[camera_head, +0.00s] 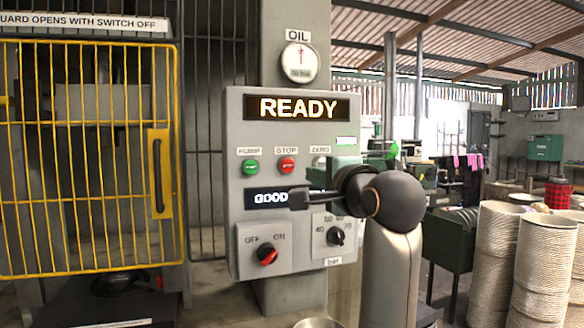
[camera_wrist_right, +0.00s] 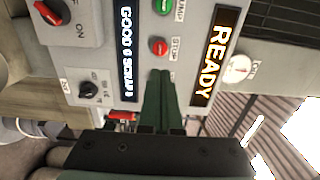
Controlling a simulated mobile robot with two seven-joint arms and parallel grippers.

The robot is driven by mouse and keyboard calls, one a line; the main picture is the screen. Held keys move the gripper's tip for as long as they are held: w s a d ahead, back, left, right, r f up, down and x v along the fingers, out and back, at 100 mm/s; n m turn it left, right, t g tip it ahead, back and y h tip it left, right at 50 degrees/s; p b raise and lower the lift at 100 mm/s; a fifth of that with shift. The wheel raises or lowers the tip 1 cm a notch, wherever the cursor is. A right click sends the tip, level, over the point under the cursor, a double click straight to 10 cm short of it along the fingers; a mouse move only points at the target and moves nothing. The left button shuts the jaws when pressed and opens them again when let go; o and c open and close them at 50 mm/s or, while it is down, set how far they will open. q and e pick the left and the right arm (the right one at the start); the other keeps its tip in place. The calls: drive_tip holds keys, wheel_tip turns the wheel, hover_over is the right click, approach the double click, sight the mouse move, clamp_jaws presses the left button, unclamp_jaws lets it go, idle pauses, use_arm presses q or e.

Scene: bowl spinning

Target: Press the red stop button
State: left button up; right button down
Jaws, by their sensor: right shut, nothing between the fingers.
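The red stop button (camera_head: 287,165) sits under its STOP label on a grey control panel (camera_head: 240,215), between the green PUMP button (camera_head: 250,166) and the ZERO button. My right gripper (camera_head: 318,174) is shut and empty, in front of the panel to the right of the stop button. In the right wrist view its green fingertips (camera_wrist_right: 160,74) lie together, pointing toward the red button (camera_wrist_right: 158,46), with a visible gap in the picture. The fingers partly cover the ZERO area. My left gripper is out of view.
The lit sign (camera_head: 297,107) reads READY. A counter display (camera_wrist_right: 126,50) shows GOOD and SCRAP. Below are a red OFF/ON switch (camera_head: 267,255) and a black bar knob (camera_head: 336,237). A yellow guard gate (camera_head: 160,175) stands left. Stacked bowls (camera_head: 545,260) stand right.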

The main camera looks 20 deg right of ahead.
drive_tip(key=p, duration=0.3)
approach(288, 166)
drive_tip(key=w, duration=0.5)
drive_tip(key=shift+w+a+r, duration=0.1)
drive_tip(key=shift+w+a, duration=0.05)
drive_tip(key=shift+w, duration=0.1)
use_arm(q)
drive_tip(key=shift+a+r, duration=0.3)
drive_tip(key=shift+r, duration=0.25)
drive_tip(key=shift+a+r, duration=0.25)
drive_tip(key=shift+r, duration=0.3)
use_arm(e)
drive_tip(key=shift+w, duration=0.7)
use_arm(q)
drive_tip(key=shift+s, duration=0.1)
